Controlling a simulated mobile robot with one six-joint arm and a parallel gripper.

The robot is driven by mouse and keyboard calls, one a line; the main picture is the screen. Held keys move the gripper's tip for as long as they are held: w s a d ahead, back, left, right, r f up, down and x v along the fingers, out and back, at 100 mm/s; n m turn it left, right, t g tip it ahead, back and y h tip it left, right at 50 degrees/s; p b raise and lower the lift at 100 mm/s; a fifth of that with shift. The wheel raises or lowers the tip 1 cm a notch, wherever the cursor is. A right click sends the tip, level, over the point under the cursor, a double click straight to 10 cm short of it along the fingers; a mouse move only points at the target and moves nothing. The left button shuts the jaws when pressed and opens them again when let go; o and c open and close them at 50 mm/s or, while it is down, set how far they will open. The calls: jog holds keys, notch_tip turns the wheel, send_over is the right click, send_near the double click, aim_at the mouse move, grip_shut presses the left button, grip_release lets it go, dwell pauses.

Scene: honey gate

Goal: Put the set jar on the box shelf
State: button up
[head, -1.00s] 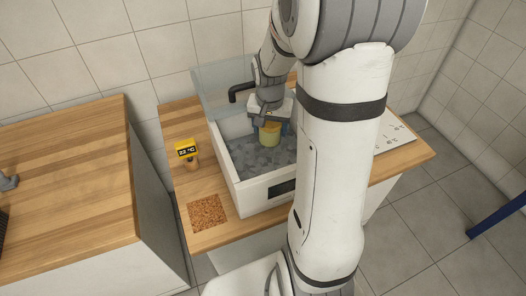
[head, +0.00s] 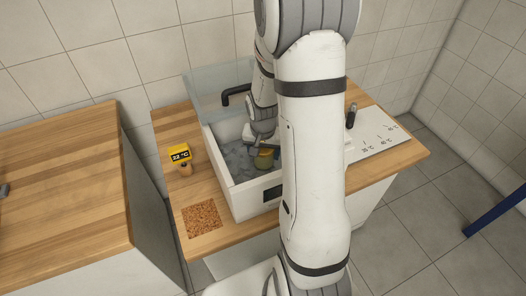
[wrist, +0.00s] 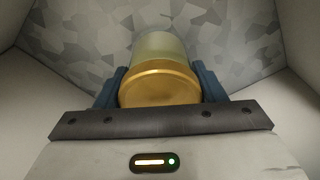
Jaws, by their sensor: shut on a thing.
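The jar (wrist: 158,82) has a gold lid and a pale, yellowish body. My gripper (wrist: 160,90) is shut on it, with a blue-grey finger on either side. In the head view the jar (head: 264,159) is at the front part of a white open-topped box (head: 232,198) with a grey, mottled inside. I cannot tell whether the jar touches the bottom. My arm hides the right part of the box. I cannot make out a shelf for certain.
A clear lid (head: 208,88) stands raised behind the box. A marked white panel (head: 374,138) with a black lever (head: 351,115) lies right. A separate wooden counter (head: 65,190) is left.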

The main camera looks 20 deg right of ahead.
jog(key=shift+f, duration=0.25)
jog(key=o, duration=1.3)
jog(key=shift+r, duration=0.1)
jog(key=shift+c, duration=0.2)
jog(key=r, duration=0.4)
jog(key=s+r+p, duration=0.1)
jog(key=r, duration=0.3)
jog(key=a+r, duration=0.1)
jog(key=r, duration=0.3)
jog(key=shift+s+r, duration=0.15)
jog(key=s+a+r+n, duration=0.3)
jog(key=s+a+r, duration=0.1)
jog(key=s, duration=0.3)
jog(key=s+a+r+n+t, duration=0.1)
jog(key=s+a+r+n, duration=0.2)
jog(key=s, duration=0.4)
jog(key=shift+s+a+r+n+y, duration=0.2)
jog(key=shift+a+r+n+y, duration=0.2)
jog(key=shift+a+r, duration=0.35)
jog(key=shift+f, duration=0.1)
